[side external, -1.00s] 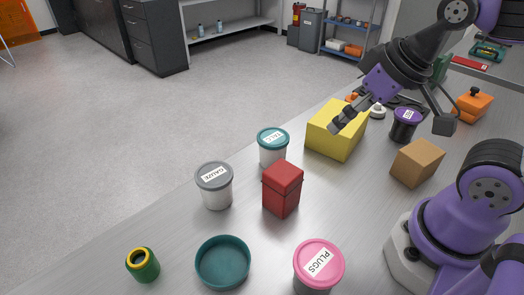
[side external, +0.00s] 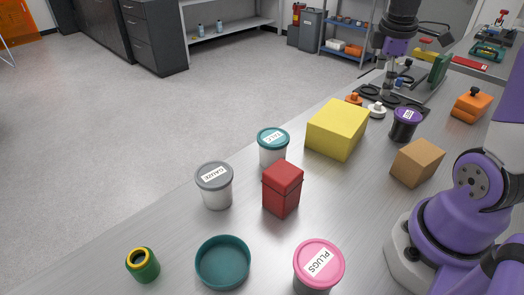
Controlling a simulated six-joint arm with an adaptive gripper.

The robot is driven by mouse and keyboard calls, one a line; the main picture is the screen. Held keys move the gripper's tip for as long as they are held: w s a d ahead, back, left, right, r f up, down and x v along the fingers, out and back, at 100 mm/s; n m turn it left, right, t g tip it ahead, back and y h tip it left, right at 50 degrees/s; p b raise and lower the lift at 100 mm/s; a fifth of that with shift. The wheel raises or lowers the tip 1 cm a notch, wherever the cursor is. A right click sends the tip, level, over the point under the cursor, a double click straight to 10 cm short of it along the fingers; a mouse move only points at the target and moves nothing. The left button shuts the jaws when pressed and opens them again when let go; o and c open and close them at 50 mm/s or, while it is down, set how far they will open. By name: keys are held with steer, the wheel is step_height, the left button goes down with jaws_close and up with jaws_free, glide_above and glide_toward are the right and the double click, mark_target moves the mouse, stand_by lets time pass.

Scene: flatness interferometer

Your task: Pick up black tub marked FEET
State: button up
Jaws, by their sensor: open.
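A black tub (side external: 402,130) with a purple lid and a small white label stands upright on the bench at the right; its lettering is too small to read. My gripper (side external: 389,88) points down at the back, beyond the tub and up and left of it in the picture. It is open and appears empty, with its fingers in front of a dark stand. I cannot tell its exact height over the bench.
A yellow box (side external: 337,129) stands left of the tub, and a brown box (side external: 417,163) in front of it. A dark tray (side external: 408,103) lies behind, with a white-knobbed piece (side external: 376,110) nearby. An orange block (side external: 471,105) is at right. Pink-lidded PLUGS tub (side external: 318,265) stands in front.

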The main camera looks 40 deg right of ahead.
mark_target(408, 114)
steer(key=s+d+f+n, duration=0.1)
steer(key=d, duration=0.2)
steer(key=s+d+f+n+g, duration=0.1)
steer(key=s+d+f, duration=0.1)
steer(key=d, duration=0.1)
steer(key=s+d+f+n+g, duration=0.1)
steer(key=d, duration=0.3)
steer(key=shift+s+f+y, duration=0.2)
steer(key=shift+f+y, duration=0.15)
steer(key=shift+y, duration=0.05)
steer(key=f, duration=0.4)
steer(key=shift+s+d+f, duration=0.3)
steer(key=shift+d, duration=0.05)
steer(key=f, duration=0.5)
steer(key=shift+s+d+f, duration=0.25)
steer(key=shift+s+d, duration=0.1)
steer(key=shift+s, duration=0.05)
steer(key=c, duration=1)
